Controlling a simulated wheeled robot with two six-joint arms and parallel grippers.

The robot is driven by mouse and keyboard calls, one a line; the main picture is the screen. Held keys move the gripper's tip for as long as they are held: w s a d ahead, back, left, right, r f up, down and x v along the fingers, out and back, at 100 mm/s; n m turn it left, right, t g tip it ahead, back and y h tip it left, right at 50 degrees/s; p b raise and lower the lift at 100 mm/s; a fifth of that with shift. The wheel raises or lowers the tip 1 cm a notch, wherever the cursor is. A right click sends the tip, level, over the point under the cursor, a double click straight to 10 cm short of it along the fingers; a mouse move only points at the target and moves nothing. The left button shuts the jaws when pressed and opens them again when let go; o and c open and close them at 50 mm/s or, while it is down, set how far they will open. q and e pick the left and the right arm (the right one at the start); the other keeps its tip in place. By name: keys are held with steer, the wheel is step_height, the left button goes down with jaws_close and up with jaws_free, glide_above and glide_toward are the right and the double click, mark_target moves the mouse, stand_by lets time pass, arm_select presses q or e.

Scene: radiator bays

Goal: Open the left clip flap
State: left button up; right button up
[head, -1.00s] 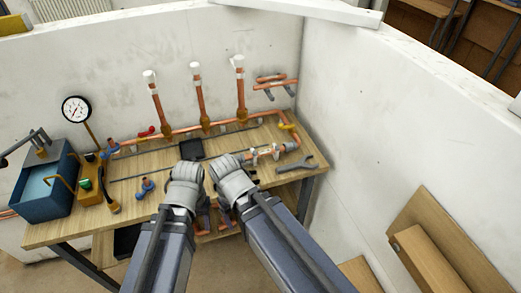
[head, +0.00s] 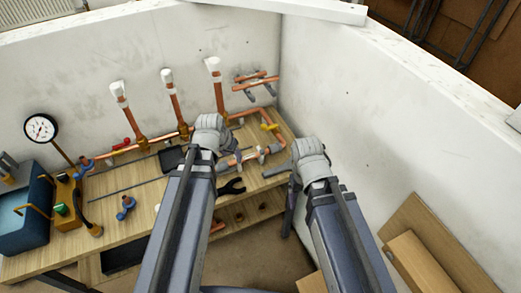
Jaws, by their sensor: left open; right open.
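Two short copper pipe pieces (head: 255,82) sit on the back wall near the corner, with grey clips below them, a left one (head: 247,94) and a right one (head: 270,89). The flaps are too small to tell open from shut. My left gripper (head: 210,128) is in front of and below the clips, over the bench, apart from them and empty as far as I see. My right gripper (head: 309,155) is open beyond the bench's right end, near the right wall. The fingertips of both are largely hidden behind the hands.
The wooden bench (head: 110,210) holds copper pipework, black pliers (head: 232,186) and a wrench (head: 277,170) partly hidden by my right gripper. A gauge (head: 40,128) and a blue box (head: 27,215) are at left. Upright pipes (head: 173,100) rise left of the clips. The right wall (head: 400,150) is close.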

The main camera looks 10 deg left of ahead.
mark_target(238, 163)
arm_select(q)
steer(key=b+x, duration=0.7)
steer(key=x, duration=0.1)
steer(key=shift+w+d+r, duration=0.15)
steer(key=shift+w+d, duration=0.05)
steer(key=shift+w, duration=0.2)
arm_select(e)
step_height(238, 163, down, 7)
steer(key=shift+d, duration=0.3)
arm_select(q)
steer(key=shift+r, duration=0.1)
steer(key=shift+c, duration=0.3)
arm_select(e)
steer(key=shift+w, duration=0.1)
arm_select(q)
jaws_close()
